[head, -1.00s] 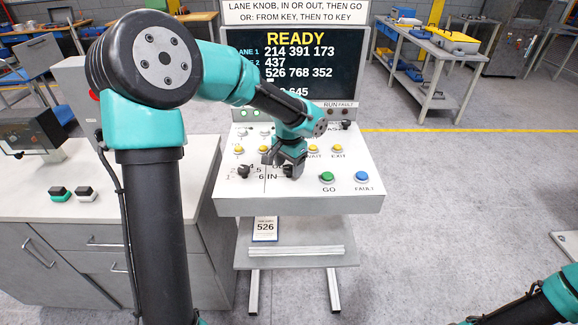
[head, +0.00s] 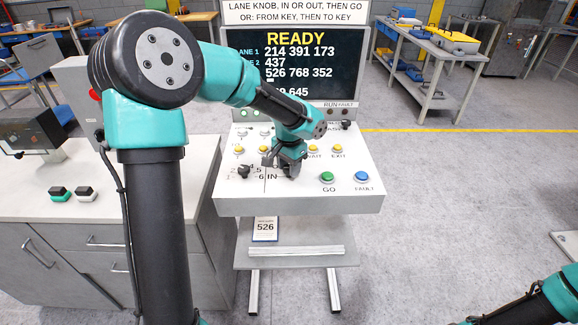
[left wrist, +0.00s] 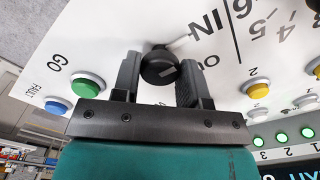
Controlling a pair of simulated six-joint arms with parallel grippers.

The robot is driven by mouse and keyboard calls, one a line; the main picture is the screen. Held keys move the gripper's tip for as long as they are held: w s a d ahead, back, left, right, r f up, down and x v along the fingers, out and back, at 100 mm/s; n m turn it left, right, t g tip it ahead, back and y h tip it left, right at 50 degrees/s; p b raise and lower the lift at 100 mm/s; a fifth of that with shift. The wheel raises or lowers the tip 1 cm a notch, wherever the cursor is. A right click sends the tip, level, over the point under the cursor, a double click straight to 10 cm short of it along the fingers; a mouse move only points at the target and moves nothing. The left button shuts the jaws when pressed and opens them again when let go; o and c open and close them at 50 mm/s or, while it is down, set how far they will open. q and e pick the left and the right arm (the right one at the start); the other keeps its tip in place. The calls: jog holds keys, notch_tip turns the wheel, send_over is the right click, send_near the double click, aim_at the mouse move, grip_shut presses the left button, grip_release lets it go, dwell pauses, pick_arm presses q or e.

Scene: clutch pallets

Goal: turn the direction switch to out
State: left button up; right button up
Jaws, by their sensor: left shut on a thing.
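The direction switch is a round black knob (left wrist: 160,66) on the white panel, beside the printed words IN and OUT. My left gripper (left wrist: 158,80) has its two fingers on either side of the knob in the left wrist view and is shut on it. The word OUT is partly hidden by a finger. In the head view my left gripper (head: 291,167) reaches down onto the panel and hides most of the knob. My right gripper is out of view.
The panel (head: 300,203) also bears a black lane knob (head: 244,171), a green GO button (head: 327,177), a blue FAULT button (head: 362,177) and several yellow buttons. The screen (head: 292,60) behind reads READY. A card marked 526 (head: 265,228) hangs below.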

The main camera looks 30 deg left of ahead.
pick_arm(q)
jog(key=shift+m, duration=0.3)
jog(key=m, duration=1.1)
dwell(0.5)
jog(key=o, duration=0.9)
jog(key=shift+r, duration=0.1)
